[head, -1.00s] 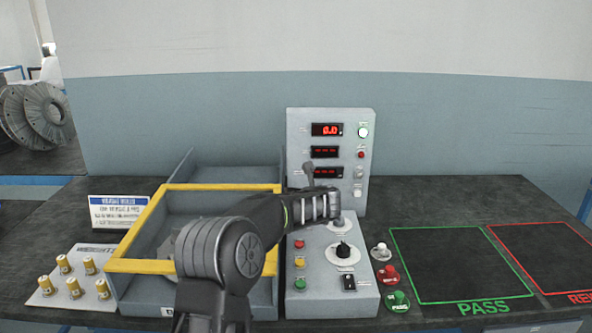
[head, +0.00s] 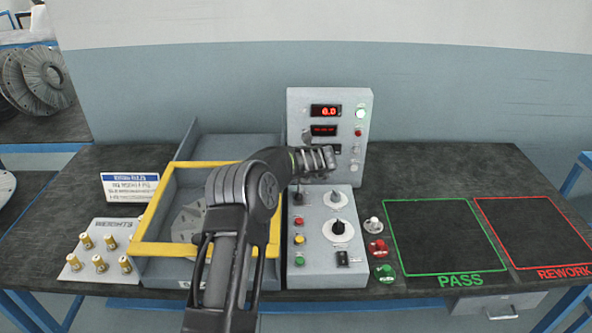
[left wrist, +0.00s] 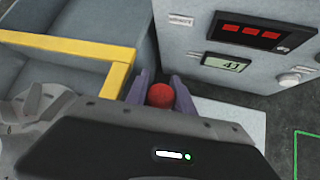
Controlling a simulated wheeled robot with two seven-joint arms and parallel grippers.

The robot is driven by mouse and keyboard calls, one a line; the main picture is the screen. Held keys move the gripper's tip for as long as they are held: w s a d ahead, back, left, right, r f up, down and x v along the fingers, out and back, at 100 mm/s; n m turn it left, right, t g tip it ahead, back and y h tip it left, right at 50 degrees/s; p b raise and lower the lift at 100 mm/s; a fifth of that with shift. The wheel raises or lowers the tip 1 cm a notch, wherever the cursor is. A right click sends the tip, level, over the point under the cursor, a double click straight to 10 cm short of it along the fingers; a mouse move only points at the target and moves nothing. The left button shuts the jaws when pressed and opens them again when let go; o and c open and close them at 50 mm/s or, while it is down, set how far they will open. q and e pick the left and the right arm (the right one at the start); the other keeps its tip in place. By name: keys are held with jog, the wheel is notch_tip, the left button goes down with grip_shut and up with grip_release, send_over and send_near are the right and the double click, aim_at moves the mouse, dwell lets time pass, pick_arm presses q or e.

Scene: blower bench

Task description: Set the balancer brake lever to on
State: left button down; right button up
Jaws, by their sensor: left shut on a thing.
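The balancer brake lever has a red ball knob (left wrist: 160,96), seen in the left wrist view. My left gripper (left wrist: 160,86) is shut on this knob, with one finger on each side of it. In the head view my left wrist hides the knob and the fingertips. A dark stem (head: 298,197), which looks like the lever's lower part, shows below my wrist at the left of the grey control box (head: 318,270). The lever's on and off marks cannot be read. My right gripper is not in view.
The upright display panel (head: 356,97) stands just behind the gripper. A yellow-framed bin (head: 150,215) is close on the left, with brass weights (head: 101,263) beyond it. Knobs, buttons and the PASS (head: 440,235) and REWORK (head: 535,230) areas lie to the right.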

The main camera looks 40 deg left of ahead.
pick_arm(q)
jog(key=c, duration=1.4)
grip_release()
jog(key=shift+o, duration=0.2)
jog(key=b+v, duration=0.2)
jog(key=v, duration=0.5)
jog(key=shift+d+r, duration=0.2)
jog(key=shift+r, duration=0.05)
jog(key=shift+s, duration=0.1)
